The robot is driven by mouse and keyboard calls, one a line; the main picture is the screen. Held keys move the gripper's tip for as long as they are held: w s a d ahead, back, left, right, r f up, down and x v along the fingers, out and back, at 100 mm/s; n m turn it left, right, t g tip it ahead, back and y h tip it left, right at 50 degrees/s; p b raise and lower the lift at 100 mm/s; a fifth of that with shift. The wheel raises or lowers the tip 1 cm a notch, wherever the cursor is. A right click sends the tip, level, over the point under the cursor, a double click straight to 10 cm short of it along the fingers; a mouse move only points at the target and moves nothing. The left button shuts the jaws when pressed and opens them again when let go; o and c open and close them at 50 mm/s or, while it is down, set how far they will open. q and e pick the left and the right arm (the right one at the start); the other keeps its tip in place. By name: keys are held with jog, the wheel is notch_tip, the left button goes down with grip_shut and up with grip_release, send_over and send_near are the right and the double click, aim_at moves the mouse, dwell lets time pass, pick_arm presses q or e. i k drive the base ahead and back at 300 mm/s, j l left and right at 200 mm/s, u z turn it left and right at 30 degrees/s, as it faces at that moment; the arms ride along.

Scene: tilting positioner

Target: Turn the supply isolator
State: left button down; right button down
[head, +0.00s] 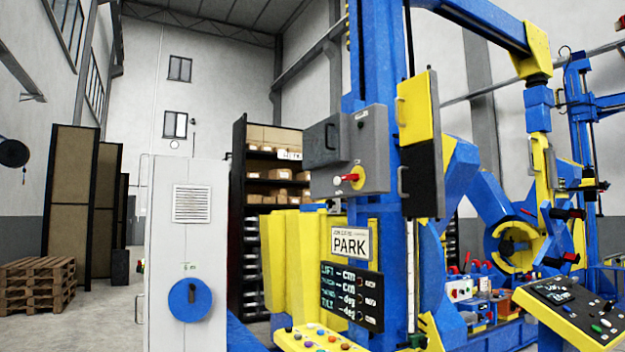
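A red rotary handle (348,178) sits on a round yellow plate on the front of a grey box (375,150); it looks like the supply isolator. The handle appears to lie roughly level, but it is small and its exact position is hard to tell. The grey box is fixed to the blue column (372,60). A darker grey box with its own handle (325,142) is at its upper left. Neither of my grippers shows in the head view, so nothing is seen touching the handle.
A white cabinet (178,250) with a vent and a blue disc (190,300) stands at the left front. A yellow and black panel (418,120) juts out right of the box. Below are a PARK display (352,290) and a button panel (318,341). Pallets (38,285) lie far left.

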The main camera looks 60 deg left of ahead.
aim_at(354, 177)
jog(key=u, duration=1.6)
